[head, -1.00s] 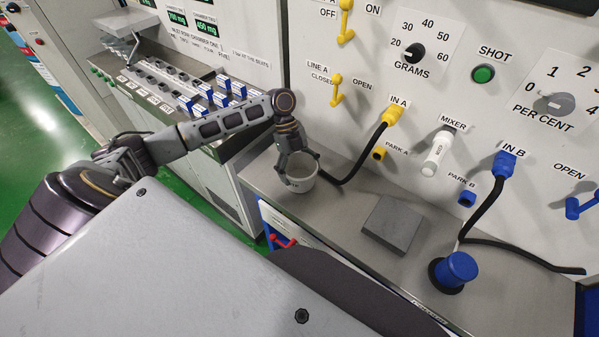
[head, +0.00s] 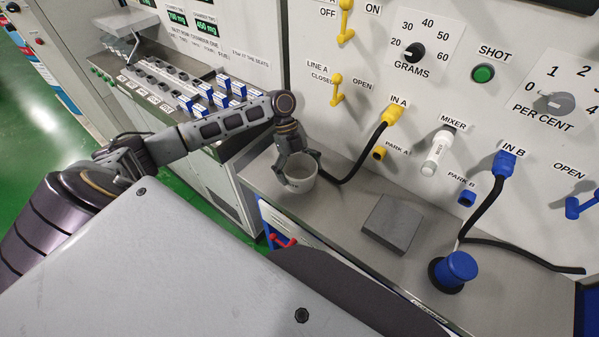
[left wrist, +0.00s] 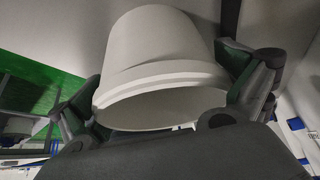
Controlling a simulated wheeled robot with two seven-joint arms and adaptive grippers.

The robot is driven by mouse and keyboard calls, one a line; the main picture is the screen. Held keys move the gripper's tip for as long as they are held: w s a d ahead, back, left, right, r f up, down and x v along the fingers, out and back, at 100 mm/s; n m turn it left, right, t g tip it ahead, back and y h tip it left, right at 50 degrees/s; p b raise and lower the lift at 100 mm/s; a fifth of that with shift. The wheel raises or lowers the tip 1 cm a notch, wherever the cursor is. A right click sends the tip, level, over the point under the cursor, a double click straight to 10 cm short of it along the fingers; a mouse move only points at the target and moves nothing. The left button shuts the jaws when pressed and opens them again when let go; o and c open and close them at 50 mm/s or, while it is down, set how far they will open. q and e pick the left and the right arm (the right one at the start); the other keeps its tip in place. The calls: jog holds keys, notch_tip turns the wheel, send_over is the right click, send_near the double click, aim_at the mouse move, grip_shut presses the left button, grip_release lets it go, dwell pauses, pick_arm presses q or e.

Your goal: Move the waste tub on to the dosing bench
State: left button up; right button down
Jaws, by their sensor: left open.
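The waste tub (head: 301,182), a small pale open-topped cup, is at the left end of the grey steel bench (head: 340,212). It looks upright and seems to stand on the bench top. My left gripper (head: 293,172) is at the tub from above and behind, its fingers open on either side of it. In the left wrist view the tub (left wrist: 165,50) fills the space between the spread fingers of the gripper (left wrist: 165,95). Whether a finger touches the tub wall I cannot tell. My right gripper is not in view.
A grey square block (head: 392,224) and a blue-capped cylinder (head: 458,268) are on the bench to the right. A black cable from the yellow IN A plug (head: 391,114) runs down close beside the tub. A rack of blue-tagged pieces (head: 215,94) stands at left.

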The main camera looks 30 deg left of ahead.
pick_arm(q)
jog(key=shift+r, duration=0.1)
jog(key=v, duration=1.2)
